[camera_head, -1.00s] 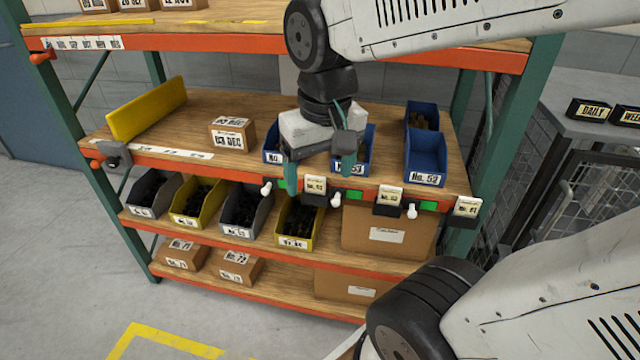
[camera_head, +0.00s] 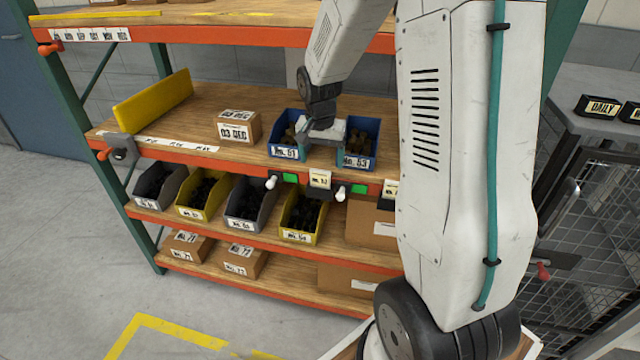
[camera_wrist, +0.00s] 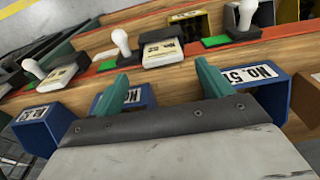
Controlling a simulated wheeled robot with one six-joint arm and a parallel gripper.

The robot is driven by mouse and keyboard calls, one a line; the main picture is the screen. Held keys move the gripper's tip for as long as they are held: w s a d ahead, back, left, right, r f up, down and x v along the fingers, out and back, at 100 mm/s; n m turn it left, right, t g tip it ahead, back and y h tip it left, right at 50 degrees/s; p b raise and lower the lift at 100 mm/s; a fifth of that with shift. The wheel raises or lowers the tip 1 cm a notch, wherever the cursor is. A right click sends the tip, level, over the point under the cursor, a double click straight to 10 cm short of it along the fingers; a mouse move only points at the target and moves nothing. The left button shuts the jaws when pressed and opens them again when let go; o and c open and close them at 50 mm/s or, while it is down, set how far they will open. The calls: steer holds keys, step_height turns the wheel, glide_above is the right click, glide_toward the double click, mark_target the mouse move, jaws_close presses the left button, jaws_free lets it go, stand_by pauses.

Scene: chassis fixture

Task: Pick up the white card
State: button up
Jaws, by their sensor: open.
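A small off-white card (camera_head: 319,178) sits in a dark holder on the orange front edge of the middle shelf. In the wrist view, a white card (camera_wrist: 162,52) lies beyond and between my fingertips, with a clear gap. Another white card (camera_head: 390,188) is farther right in the head view, partly hidden by my arm. The wrist view shows a second card (camera_wrist: 57,78) to the left. My gripper (camera_head: 321,152) is open and empty over the shelf, between the blue bins. Its two teal fingers show apart in the wrist view (camera_wrist: 163,75).
Blue bins No. 51 (camera_head: 285,152) and No. 53 (camera_head: 358,161) stand close on either side of my gripper. White knobs (camera_head: 271,182) and green squares (camera_head: 290,178) line the shelf edge. A cardboard box (camera_head: 237,127) stands left. Several bins fill the shelf below.

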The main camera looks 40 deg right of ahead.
mark_target(321, 170)
steer(key=f, duration=0.5)
steer(key=shift+w+f, duration=0.1)
steer(key=shift+w, duration=0.15)
steer(key=c, duration=1.1)
steer(key=shift+o, duration=0.2)
